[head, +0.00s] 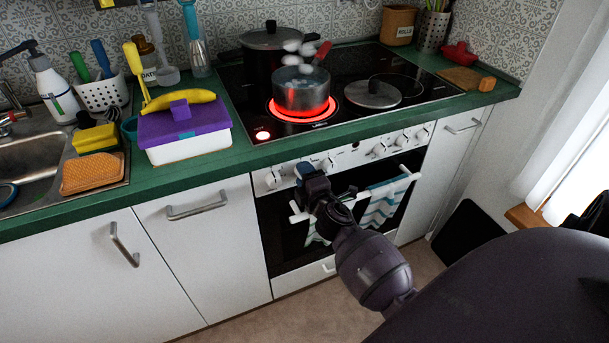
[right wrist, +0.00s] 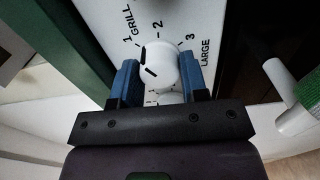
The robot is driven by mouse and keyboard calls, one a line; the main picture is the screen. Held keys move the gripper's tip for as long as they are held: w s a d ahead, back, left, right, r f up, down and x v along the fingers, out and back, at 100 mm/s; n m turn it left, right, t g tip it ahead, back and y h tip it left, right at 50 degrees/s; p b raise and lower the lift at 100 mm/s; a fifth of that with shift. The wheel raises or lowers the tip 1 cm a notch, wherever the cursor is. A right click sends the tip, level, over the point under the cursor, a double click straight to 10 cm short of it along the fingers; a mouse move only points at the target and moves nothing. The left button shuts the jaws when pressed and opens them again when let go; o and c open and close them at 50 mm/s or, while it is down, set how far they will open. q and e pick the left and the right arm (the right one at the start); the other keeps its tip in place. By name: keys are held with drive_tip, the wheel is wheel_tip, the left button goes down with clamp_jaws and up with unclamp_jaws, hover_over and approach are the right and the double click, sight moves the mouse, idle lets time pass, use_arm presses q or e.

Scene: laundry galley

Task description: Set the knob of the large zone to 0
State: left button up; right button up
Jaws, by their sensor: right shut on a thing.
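A round white knob (right wrist: 160,62) with a dark pointer line sits between the blue fingers of my right gripper (right wrist: 158,78) in the right wrist view. The gripper is shut on it. In the head view my right gripper (head: 305,171) is at the white control panel (head: 352,157) and hides this knob. A front cooking zone (head: 302,112) glows red under a small steel pot (head: 301,92). My left gripper is out of view.
Other white knobs (head: 380,150) line the panel. Below it, a striped towel (head: 383,203) hangs on the oven handle (head: 408,177). A lidded pot (head: 271,47), a loose lid (head: 371,94) and a purple-lidded box (head: 185,123) stand on top. The floor in front is clear.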

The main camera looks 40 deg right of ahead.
drive_tip(key=n+p, duration=0.1)
drive_tip(key=n, duration=1)
drive_tip(key=shift+f, duration=0.1)
drive_tip(key=shift+n, duration=0.4)
drive_tip(key=o, duration=0.9)
drive_tip(key=shift+s, duration=0.1)
